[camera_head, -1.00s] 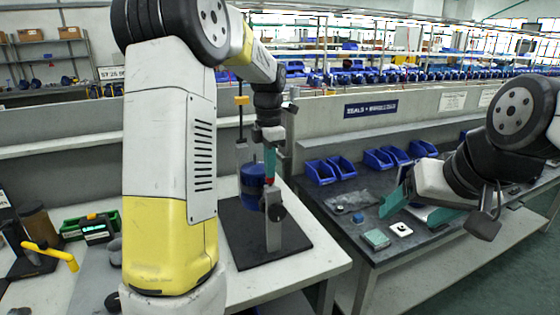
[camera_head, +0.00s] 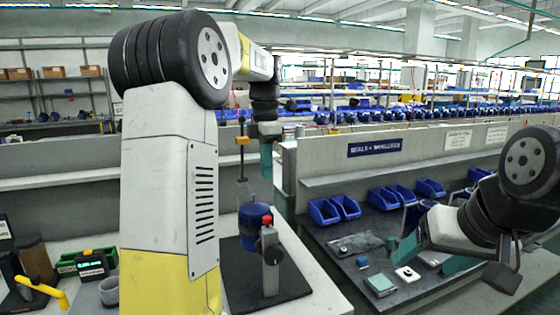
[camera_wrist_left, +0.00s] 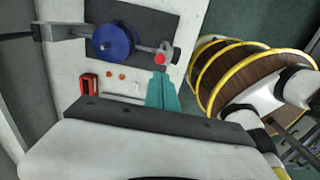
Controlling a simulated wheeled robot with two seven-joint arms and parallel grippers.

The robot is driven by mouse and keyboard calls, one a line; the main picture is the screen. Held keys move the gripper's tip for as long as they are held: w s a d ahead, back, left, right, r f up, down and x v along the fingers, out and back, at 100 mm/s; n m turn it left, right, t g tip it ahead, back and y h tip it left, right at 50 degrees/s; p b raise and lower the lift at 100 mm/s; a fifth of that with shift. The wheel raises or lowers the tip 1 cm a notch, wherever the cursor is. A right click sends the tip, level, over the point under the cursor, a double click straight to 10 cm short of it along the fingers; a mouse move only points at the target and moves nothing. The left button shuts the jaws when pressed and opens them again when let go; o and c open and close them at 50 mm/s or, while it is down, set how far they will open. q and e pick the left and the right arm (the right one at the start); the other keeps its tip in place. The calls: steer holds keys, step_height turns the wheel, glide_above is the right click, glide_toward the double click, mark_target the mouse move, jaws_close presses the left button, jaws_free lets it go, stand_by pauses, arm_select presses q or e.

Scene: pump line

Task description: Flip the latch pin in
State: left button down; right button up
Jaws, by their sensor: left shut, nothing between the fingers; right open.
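A fixture with a grey upright post (camera_head: 270,262) stands on a black mat, beside a blue pump body (camera_head: 253,222). My right gripper (camera_head: 428,260) is open and empty over the right-hand bench.
The black mat (camera_head: 235,275) lies on a white table. A yellow-handled tool (camera_head: 42,288) and a green tray (camera_head: 68,265) are at the left. Blue bins (camera_head: 325,211) and a pale green block (camera_head: 381,284) sit on the dark right bench. In the wrist view, a red box (camera_wrist_left: 89,84) lies near the mat.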

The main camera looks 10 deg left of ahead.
arm_select(q)
steer(key=shift+r, duration=1.1)
